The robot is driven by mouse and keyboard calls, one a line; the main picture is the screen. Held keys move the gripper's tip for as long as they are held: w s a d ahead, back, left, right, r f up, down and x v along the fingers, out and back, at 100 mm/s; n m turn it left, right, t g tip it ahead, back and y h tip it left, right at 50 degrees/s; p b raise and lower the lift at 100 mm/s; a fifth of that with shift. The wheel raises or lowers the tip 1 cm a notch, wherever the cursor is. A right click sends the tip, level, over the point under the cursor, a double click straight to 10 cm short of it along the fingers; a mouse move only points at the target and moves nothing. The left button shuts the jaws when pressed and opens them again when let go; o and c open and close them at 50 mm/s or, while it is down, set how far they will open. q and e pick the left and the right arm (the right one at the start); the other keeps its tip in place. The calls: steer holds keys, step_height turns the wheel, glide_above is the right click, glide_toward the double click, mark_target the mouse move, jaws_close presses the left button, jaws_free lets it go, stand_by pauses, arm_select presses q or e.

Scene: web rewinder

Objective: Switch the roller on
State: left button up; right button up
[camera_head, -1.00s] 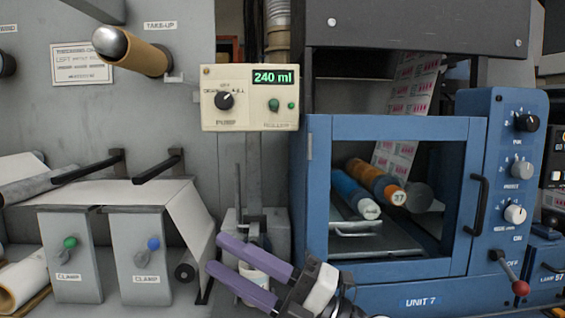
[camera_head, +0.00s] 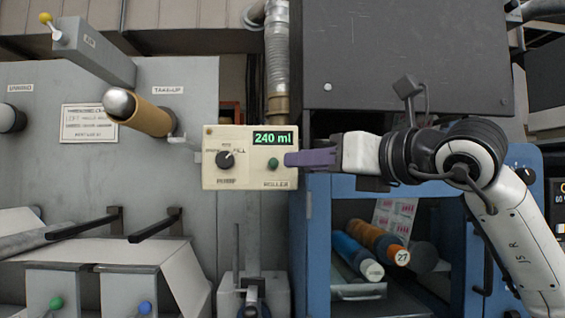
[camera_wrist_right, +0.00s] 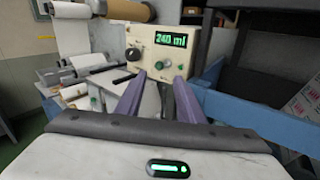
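The cream control box (camera_head: 212,150) hangs in the middle of the head view. Its green display (camera_head: 273,138) reads 240 ml. Below the display is the green roller knob (camera_head: 273,164), with the label ROLLER under it; it also shows in the right wrist view (camera_wrist_right: 167,64). The dark pump knob (camera_head: 226,159) sits to its left. My right gripper (camera_head: 288,159) reaches in from the right, its purple fingertips just right of the roller knob. In the right wrist view its fingers stand apart with nothing between them. I cannot tell whether they touch the box. My left gripper is not in view.
A blue cabinet (camera_head: 318,250) with a window and rollers inside stands below my right arm. A take-up spindle (camera_head: 140,112) sticks out to the left of the box. Black bars (camera_head: 155,225) and clamp levers lie lower left. A ribbed hose (camera_head: 277,60) runs above the box.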

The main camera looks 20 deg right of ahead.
mark_target(277, 163)
steer(key=p+x, duration=0.1)
steer(key=x, duration=0.6)
steer(key=shift+w+a+p, duration=0.15)
steer(key=shift+w+p, duration=0.1)
steer(key=shift+p, duration=0.05)
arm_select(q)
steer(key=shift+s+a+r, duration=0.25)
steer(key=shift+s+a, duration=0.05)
arm_select(e)
steer(key=shift+w, duration=0.1)
